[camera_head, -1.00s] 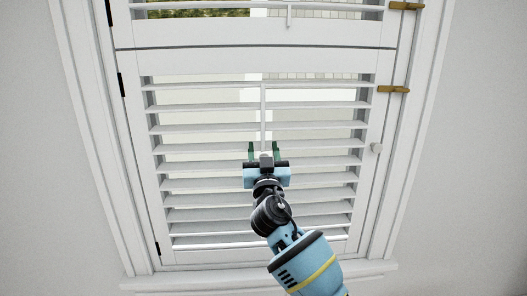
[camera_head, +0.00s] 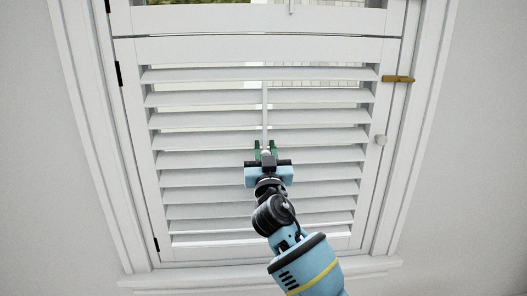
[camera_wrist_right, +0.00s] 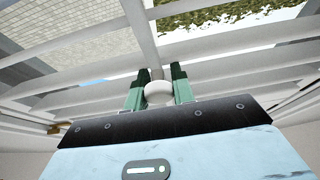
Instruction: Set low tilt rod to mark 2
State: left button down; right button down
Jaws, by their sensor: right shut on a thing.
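The low tilt rod (camera_head: 264,112) is a thin white upright bar at the middle of the lower shutter panel (camera_head: 150,210). In the right wrist view the rod (camera_wrist_right: 141,32) runs down to a round white knob (camera_wrist_right: 158,92) between the fingers of the gripper (camera_wrist_right: 161,78), which is shut on the rod's end. I cannot make out any tilt marks. My left gripper is out of view.
An upper shutter panel (camera_head: 200,20) with its own short rod (camera_head: 291,6) is above. A white sill (camera_head: 170,281) runs below. Plain wall lies either side.

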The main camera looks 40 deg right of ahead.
jog(key=c, duration=1.2)
grip_release()
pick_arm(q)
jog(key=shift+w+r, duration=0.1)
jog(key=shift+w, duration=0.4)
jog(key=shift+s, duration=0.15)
pick_arm(e)
jog(key=shift+s+a+f, duration=0.15)
jog(key=shift+s+f, duration=0.05)
jog(key=shift+s, duration=0.05)
pick_arm(q)
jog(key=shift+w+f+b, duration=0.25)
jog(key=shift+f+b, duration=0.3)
jog(key=shift+b, duration=0.1)
pick_arm(e)
jog(key=v, duration=0.7)
jog(key=shift+s+a, duration=0.1)
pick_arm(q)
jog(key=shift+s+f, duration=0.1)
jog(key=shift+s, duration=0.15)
